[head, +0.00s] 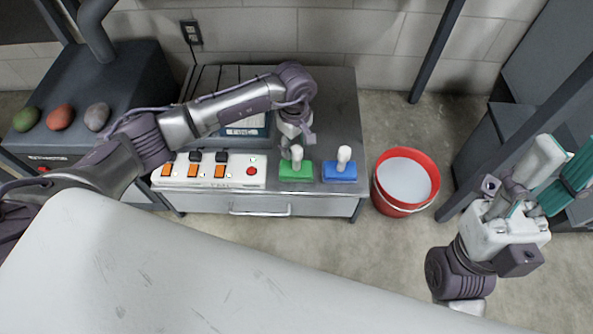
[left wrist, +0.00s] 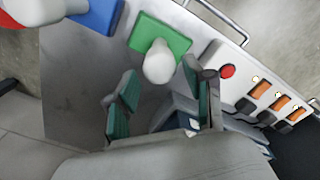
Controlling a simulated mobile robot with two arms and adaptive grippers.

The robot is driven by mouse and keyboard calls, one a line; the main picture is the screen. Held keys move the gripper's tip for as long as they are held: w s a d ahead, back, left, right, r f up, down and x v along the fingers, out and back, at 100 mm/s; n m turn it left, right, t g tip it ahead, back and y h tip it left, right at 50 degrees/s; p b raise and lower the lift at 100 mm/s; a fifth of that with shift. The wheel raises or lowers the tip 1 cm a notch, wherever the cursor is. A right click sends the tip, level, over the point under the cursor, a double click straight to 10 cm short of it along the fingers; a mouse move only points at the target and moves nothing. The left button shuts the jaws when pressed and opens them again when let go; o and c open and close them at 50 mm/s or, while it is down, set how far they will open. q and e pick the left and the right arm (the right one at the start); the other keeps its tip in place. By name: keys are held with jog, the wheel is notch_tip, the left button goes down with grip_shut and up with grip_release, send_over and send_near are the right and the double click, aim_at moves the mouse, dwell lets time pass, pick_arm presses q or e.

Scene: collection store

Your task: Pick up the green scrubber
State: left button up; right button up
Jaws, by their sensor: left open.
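The green scrubber (head: 296,174) is a flat green block with an upright white knobbed handle, on the metal bench top. In the left wrist view the green scrubber (left wrist: 176,37) lies just beyond my fingertips, its white knob pointing towards them. My left gripper (head: 297,135) is over the bench, right behind the scrubber's handle; its fingers are small and partly hidden in the head view. In the left wrist view my left gripper (left wrist: 160,92) has its teal-padded fingers apart with nothing between them. My right gripper (head: 555,172) is raised at the right, fingers apart and empty.
A blue scrubber (head: 340,171) stands close to the right of the green one. A white switch box (head: 209,170) with orange switches is to its left. A red bucket (head: 405,181) stands on the floor right of the bench. A pale surface (head: 200,270) fills the foreground.

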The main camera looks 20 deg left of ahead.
aim_at(297, 160)
pick_arm(q)
jog(key=f+b, duration=0.1)
jog(key=f, duration=0.1)
jog(key=f+b, duration=0.1)
jog(key=f, duration=0.3)
jog(key=shift+s+d+b, duration=0.3)
jog(key=shift+d+b, duration=0.1)
jog(key=shift+r, duration=0.1)
grip_shut()
